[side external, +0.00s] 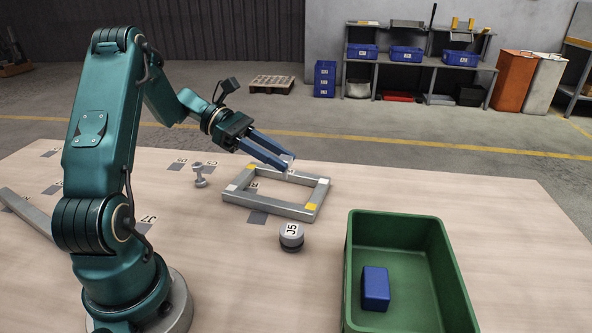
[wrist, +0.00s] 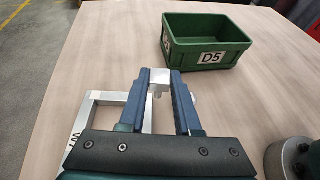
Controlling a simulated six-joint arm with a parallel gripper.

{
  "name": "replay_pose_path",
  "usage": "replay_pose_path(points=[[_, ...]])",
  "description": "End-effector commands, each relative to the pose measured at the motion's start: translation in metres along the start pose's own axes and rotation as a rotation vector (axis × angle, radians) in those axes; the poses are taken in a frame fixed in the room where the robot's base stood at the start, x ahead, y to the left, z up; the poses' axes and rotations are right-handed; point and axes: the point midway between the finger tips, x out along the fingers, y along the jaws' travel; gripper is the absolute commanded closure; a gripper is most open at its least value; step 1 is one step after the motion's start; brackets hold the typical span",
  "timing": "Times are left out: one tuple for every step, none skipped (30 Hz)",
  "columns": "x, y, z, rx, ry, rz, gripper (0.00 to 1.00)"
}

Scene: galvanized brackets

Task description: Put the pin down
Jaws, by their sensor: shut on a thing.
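My gripper (side external: 289,163) has its two long blue fingers reaching out over the far side of a grey rectangular frame (side external: 233,198). In the wrist view the fingers (wrist: 160,78) are closed on a small silvery piece, the pin (wrist: 160,87), near their tips. A little of the pin shows at the fingertips in the side view (side external: 290,157); most of it is hidden by the fingers. The frame lies flat on the table, with yellow and pale corner patches, and part of it shows below the fingers in the wrist view (wrist: 104,97). I cannot tell whether the pin touches the frame.
A green bin (side external: 437,262) holding a blue block (side external: 375,288) stands at the front right. A grey round part marked J5 (side external: 291,235) sits in front of the frame. A small dumbbell-shaped part (side external: 200,178) stands left of it. The table right of the frame is clear.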

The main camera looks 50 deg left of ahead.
Motion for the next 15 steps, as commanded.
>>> replay_pose_path(points=[[-0.005, 0.0, 0.002, 0.002, 0.0, 0.001, 1.0], [-0.007, 0.001, 0.003, 0.002, 0.0, 0.002, 1.0], [-0.01, 0.001, 0.005, 0.002, 0.001, 0.003, 1.0], [-0.011, 0.001, 0.008, 0.004, 0.001, 0.002, 1.0], [-0.013, 0.001, 0.011, 0.004, 0.001, 0.002, 1.0], [-0.016, 0.001, 0.016, 0.004, 0.002, 0.002, 1.0], [-0.018, 0.001, 0.021, 0.006, 0.003, 0.001, 1.0], [-0.02, 0.0, 0.026, 0.006, 0.003, 0.001, 1.0], [-0.022, 0.001, 0.032, 0.006, 0.004, 0.001, 1.0], [-0.024, 0.001, 0.036, 0.006, 0.003, 0.001, 1.0], [-0.026, 0.001, 0.041, 0.006, 0.002, 0.001, 1.0], [-0.028, 0.001, 0.047, 0.007, 0.003, 0.002, 1.0], [-0.03, 0.0, 0.052, 0.006, 0.003, 0.001, 1.0], [-0.027, -0.004, 0.05, 0.009, 0.002, -0.024, 1.0], [-0.024, -0.011, 0.046, 0.02, 0.0, -0.06, 1.0]])
